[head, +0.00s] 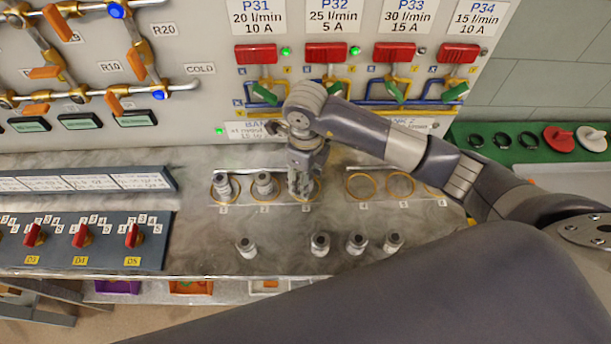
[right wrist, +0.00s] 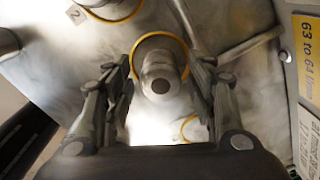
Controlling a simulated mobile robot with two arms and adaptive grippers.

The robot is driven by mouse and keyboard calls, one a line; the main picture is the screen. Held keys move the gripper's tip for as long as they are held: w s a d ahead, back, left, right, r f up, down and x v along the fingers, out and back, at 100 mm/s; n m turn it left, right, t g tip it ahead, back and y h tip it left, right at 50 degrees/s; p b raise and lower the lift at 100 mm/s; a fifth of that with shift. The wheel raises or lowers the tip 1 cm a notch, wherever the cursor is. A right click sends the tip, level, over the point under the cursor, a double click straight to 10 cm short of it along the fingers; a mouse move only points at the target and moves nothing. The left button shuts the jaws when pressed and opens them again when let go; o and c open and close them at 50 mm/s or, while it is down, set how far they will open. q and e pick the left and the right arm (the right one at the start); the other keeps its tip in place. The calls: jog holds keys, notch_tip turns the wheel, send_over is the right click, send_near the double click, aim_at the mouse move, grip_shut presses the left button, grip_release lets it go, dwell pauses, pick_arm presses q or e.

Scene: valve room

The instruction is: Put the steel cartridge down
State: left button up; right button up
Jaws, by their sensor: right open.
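A steel cartridge (right wrist: 161,78) stands inside a gold ring (right wrist: 146,42) in the right wrist view, between my right gripper's fingers. My right gripper (right wrist: 160,88) is open, with a finger on each side of the cartridge and gaps showing. In the head view, my right gripper (head: 303,192) points down over the third ring from the left and mostly hides the cartridge there. Two similar cartridges stand in the first ring (head: 223,186) and the second ring (head: 264,185). My left gripper is not in view.
Several loose cartridges (head: 320,244) stand on the metal bench in front of the rings. Empty rings (head: 361,187) lie to the right. A panel with red switches (head: 326,52) rises behind. A knob console (head: 81,236) is at left, and a green shelf (head: 503,141) at right.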

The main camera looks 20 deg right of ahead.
notch_tip(320, 180, up, 10)
jog(key=shift+r+b, duration=0.1)
jog(key=shift+b, duration=1.1)
jog(key=shift+r, duration=0.6)
